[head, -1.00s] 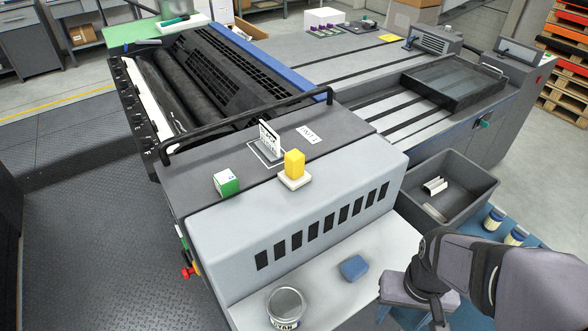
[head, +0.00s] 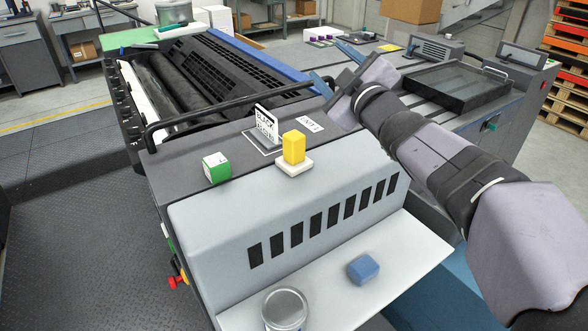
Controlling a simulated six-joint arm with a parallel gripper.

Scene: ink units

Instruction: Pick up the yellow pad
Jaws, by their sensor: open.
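A yellow block (head: 293,147) stands upright on a small white base (head: 294,164) on top of the grey machine housing, in the head view. A flat yellow piece (head: 390,47) lies farther back on the machine deck; I cannot tell from looks alone which of the two is the pad. My gripper (head: 326,60) is open, its blue fingers spread, with nothing seen between them. It is above the machine, behind and right of the yellow block in the picture, and apart from it. The flat yellow piece is to its right and farther back.
A green-and-white box (head: 216,167) and a white label card (head: 267,124) stand near the yellow block. A black rail (head: 205,116) runs behind them. A blue block (head: 363,268) and a round tin (head: 284,309) sit on the lower shelf. A black tray (head: 455,94) is at the right.

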